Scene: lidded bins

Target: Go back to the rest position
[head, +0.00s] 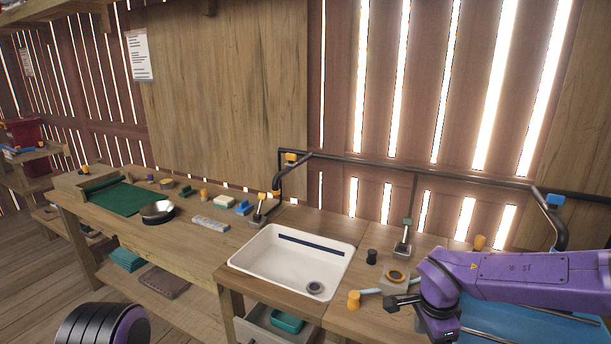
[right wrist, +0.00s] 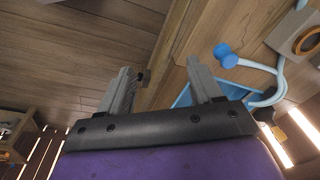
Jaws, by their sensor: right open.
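My right arm (head: 530,276), purple, comes in from the right over the right end of the workbench. In the right wrist view my right gripper (right wrist: 162,85) has its two grey fingers apart, with nothing held between them. The bench edge, the floor and a blue surface show behind the fingers. In the head view I cannot make out its fingertips clearly. My left gripper is not in the head view.
A blue surface (head: 490,322) lies under my right arm. A light-blue tube (right wrist: 262,68) is near the right gripper.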

